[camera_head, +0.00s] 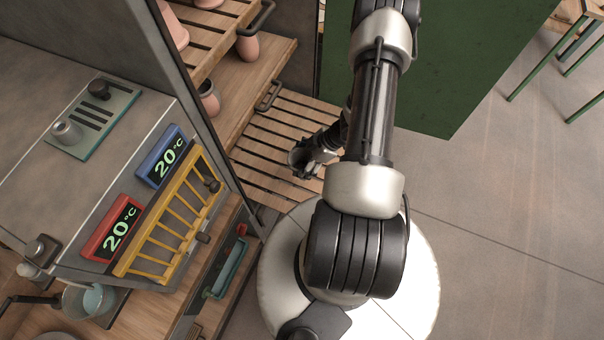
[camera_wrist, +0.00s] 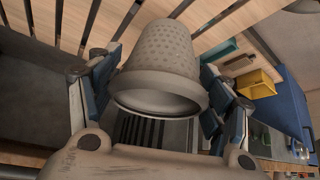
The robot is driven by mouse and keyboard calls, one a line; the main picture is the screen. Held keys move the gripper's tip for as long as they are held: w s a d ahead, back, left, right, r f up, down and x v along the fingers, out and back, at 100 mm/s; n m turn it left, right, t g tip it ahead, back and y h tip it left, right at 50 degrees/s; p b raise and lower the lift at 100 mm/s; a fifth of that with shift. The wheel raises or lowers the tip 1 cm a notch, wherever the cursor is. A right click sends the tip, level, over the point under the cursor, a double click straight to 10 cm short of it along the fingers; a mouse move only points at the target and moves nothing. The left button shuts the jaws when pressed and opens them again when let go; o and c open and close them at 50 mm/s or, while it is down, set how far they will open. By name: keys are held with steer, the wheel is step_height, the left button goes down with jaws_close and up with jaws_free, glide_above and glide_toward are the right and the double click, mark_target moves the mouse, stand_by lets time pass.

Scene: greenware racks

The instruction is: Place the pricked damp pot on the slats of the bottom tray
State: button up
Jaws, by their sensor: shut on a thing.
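The pot (camera_wrist: 160,60) is grey with rows of small pricked dots on its wall. In the wrist view its open rim faces the camera and its narrower end points away. My gripper (camera_wrist: 160,82) is shut on it, with blue-padded fingers at either side. In the head view my gripper (camera_head: 312,152) is low over the slatted bottom tray (camera_head: 262,150), near its right side, and the pot is mostly hidden by it. Slats (camera_wrist: 104,22) show behind the pot in the wrist view. I cannot tell whether the pot touches them.
Pulled-out wooden trays (camera_head: 235,112) with handles and pinkish pots (camera_head: 247,47) rise above the bottom tray at upper left. A grey cabinet with a yellow rack (camera_head: 165,235) and temperature displays stands at left. A green panel (camera_head: 440,60) stands behind.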

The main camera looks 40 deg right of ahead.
step_height(320, 180, down, 9)
steer(key=shift+r+b, duration=0.15)
steer(key=shift+b, duration=0.95)
steer(key=o, duration=1.3)
steer(key=shift+f, duration=0.2)
steer(key=shift+c, duration=0.2)
